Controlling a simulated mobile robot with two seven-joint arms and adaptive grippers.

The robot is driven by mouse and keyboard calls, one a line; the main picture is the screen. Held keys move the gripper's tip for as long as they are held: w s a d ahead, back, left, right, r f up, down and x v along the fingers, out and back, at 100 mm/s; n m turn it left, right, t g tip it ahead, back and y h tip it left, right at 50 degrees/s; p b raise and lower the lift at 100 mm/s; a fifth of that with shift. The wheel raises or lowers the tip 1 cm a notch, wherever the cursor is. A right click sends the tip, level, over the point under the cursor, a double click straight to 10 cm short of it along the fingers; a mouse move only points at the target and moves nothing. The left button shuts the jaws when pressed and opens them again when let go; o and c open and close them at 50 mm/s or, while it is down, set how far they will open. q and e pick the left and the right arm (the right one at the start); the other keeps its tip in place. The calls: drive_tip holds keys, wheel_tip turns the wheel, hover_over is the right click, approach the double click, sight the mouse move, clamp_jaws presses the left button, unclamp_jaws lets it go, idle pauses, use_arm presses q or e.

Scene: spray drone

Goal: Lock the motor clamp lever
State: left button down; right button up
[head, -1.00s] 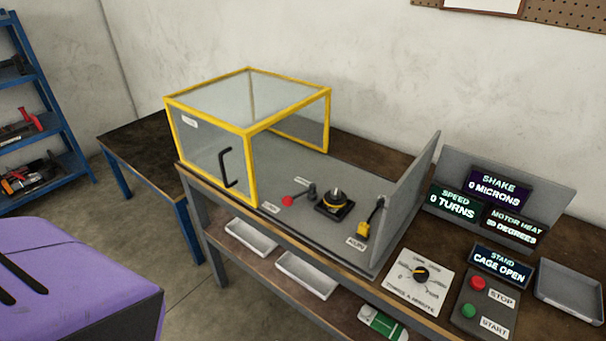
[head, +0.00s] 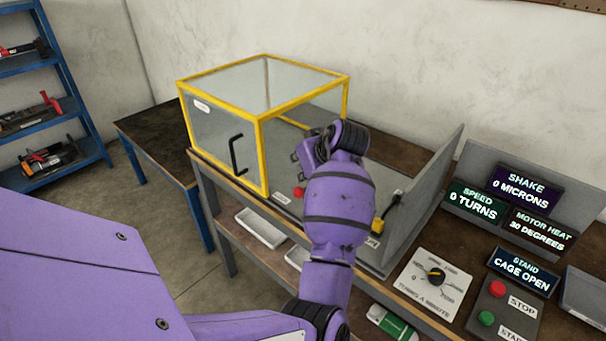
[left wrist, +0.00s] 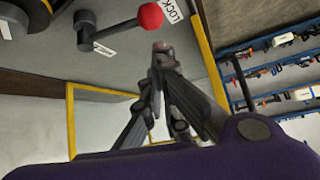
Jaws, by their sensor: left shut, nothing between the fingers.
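The clamp lever has a red ball knob (left wrist: 150,15) on a dark arm running from a dark pivot (left wrist: 85,20), at the top of the left wrist view. A LOCK label (left wrist: 173,10) lies beside the knob. In the head view the red knob (head: 299,191) shows just left of my arm. My left gripper (left wrist: 162,47) is shut and empty, its fingertips close to the knob with a small gap in the picture. Part of the round motor (left wrist: 14,18) shows at the upper left; in the head view my arm hides motor and pivot. My right gripper is not in view.
The yellow-framed clear cage (head: 265,117) stands left of the lever; the stand display (head: 523,272) reads CAGE OPEN. A grey upright panel (head: 430,190) and yellow plug (head: 377,226) are to the right. The speed dial (head: 435,275) and red stop button (head: 497,289) are nearer.

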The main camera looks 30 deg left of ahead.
use_arm(q)
drive_tip(key=shift+n, duration=0.4)
drive_tip(key=w+a+f, duration=0.1)
drive_tip(key=w+a, duration=0.1)
drive_tip(key=w+a+f, duration=0.2)
drive_tip(key=shift+w+a+f, duration=0.15)
drive_tip(key=shift+a+f, duration=0.1)
drive_tip(key=shift+a, duration=0.05)
drive_tip(key=shift+f, duration=0.4)
drive_tip(key=shift+s+d+p, duration=0.15)
drive_tip(key=shift+s+d, duration=0.05)
drive_tip(key=shift+d, duration=0.4)
drive_tip(key=shift+s+d+p, duration=0.15)
drive_tip(key=shift+s+d, duration=0.05)
drive_tip(key=shift+d, duration=0.35)
drive_tip(key=shift+s+d, duration=0.15)
drive_tip(key=shift+d, duration=0.2)
drive_tip(key=shift+s+d+f, duration=0.1)
drive_tip(key=shift+d, duration=0.05)
drive_tip(key=shift+f, duration=0.15)
